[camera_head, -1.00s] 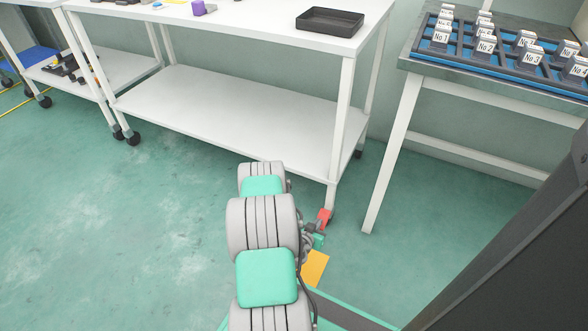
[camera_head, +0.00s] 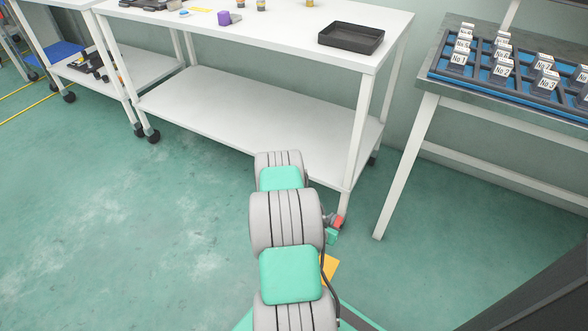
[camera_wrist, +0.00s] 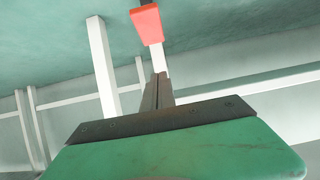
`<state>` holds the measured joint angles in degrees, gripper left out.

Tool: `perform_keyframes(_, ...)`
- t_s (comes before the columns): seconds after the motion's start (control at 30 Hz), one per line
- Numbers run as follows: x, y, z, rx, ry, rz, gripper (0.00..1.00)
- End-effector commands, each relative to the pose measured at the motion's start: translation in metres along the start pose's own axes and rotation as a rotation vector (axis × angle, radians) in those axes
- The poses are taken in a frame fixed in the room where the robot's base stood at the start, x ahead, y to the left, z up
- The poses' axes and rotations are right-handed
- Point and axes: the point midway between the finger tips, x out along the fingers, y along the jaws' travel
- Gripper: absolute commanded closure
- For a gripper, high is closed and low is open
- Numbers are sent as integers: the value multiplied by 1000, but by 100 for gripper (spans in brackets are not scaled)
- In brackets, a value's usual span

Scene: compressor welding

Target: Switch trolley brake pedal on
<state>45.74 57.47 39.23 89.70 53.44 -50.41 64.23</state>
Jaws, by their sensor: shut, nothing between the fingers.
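The red brake pedal (camera_head: 339,222) is at the foot of the white trolley's near right leg, low over the floor. It also shows in the wrist view (camera_wrist: 147,24) as a red block at the top. My gripper (camera_head: 330,220) is at the pedal's left side in the head view, partly hidden by my own arm. In the wrist view, my gripper's dark fingers (camera_wrist: 158,82) are closed together, empty, and point toward the pedal. I cannot tell whether the fingertips touch it, or whether the pedal is up or down.
The white trolley (camera_head: 250,110) has a lower shelf and carries a black tray (camera_head: 351,37) and a purple item (camera_head: 224,18) on top. A metal table (camera_head: 430,100) with a blue-lined rack stands to the right. Open green floor lies at left.

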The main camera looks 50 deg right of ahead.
Motion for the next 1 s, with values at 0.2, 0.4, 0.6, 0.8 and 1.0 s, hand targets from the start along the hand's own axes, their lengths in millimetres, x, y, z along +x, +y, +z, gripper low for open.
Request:
perform_keyframes(0.2,-45,-1,-2,-6,-1,-3,100)
perform_keyframes(0.4,-81,-4,-10,0,5,-2,100)
perform_keyframes(0.6,-88,-22,-47,3,-3,25,100)
perform_keyframes(0.8,-100,-41,-80,1,-21,43,100)
perform_keyframes(1.0,-115,-60,-111,-5,-49,56,100)
